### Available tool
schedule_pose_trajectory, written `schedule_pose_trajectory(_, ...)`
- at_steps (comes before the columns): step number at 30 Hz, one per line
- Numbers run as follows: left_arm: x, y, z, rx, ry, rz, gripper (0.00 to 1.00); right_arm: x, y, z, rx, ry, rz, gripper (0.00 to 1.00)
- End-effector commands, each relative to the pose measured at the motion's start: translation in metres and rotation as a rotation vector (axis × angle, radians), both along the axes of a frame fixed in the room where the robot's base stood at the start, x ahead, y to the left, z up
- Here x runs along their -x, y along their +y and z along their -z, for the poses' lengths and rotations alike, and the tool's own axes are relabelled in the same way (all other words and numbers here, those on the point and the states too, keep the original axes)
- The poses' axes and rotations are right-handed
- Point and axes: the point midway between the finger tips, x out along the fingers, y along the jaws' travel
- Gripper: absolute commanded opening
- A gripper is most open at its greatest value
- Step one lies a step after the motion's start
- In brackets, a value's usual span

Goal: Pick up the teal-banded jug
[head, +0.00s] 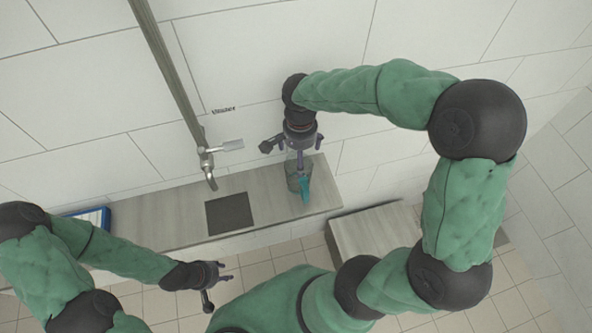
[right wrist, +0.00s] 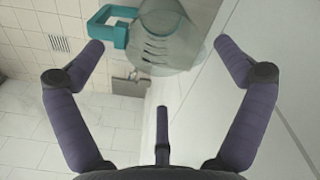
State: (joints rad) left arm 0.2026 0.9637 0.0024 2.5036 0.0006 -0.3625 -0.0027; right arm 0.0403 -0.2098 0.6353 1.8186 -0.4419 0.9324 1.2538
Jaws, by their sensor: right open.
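The jug (head: 292,177) stands on the pale counter, right of the dark square plate. It is clear, with a teal handle on its front right side. My right gripper (head: 297,158) is at the jug, coming from the wall side, and partly hides it in the head view. In the right wrist view the clear jug (right wrist: 165,38) lies beyond and between the two spread fingers of the right gripper (right wrist: 157,45), its teal handle towards the left finger. I cannot tell whether they touch. My left gripper (head: 218,290) is open and empty, in front of the counter.
A tap (head: 206,165) on a slanting pipe hangs over the dark square plate (head: 229,214) in the counter (head: 160,218). A blue-edged object (head: 95,216) is at the counter's left end. A lower wooden surface (head: 372,238) is at the right. The tiled wall is close behind.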

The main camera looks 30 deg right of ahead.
Motion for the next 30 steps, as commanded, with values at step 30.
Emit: schedule_pose_trajectory(30,0.0,0.0,0.01,0.0,0.0,0.0,0.4,-0.002,0.003,0.082,-0.001,-0.001,0.0,1.0)
